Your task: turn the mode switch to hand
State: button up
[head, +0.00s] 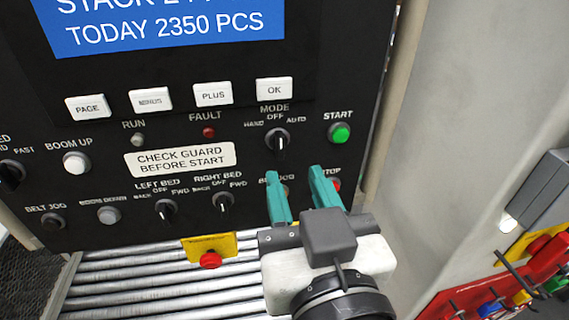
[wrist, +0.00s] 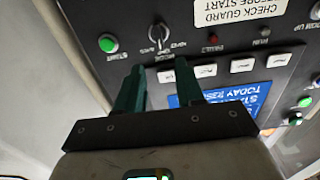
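The mode switch (head: 281,144) is a black knob with a white mark on the dark panel, under the labels HAND, OFF and AUTO. Its mark points up, roughly toward OFF; the exact setting is hard to tell. My gripper (head: 294,174) is open and empty, its two teal fingers below the switch and apart from it. In the wrist view, where the panel appears upside down, the switch (wrist: 158,34) shows beyond the gap between the fingertips (wrist: 160,64). The fingers partly cover the lower labels in the head view.
The green START button (head: 340,132) is right of the switch. A red stop button (head: 334,185) sits behind the right finger. The LEFT BED (head: 165,209) and RIGHT BED (head: 223,201) switches are lower left. A red button on a yellow plate (head: 222,244) is above the rollers.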

aim_at(281, 141)
jog(key=p+x, duration=0.1)
jog(key=x, duration=0.7)
grip_shut()
dwell(0.3)
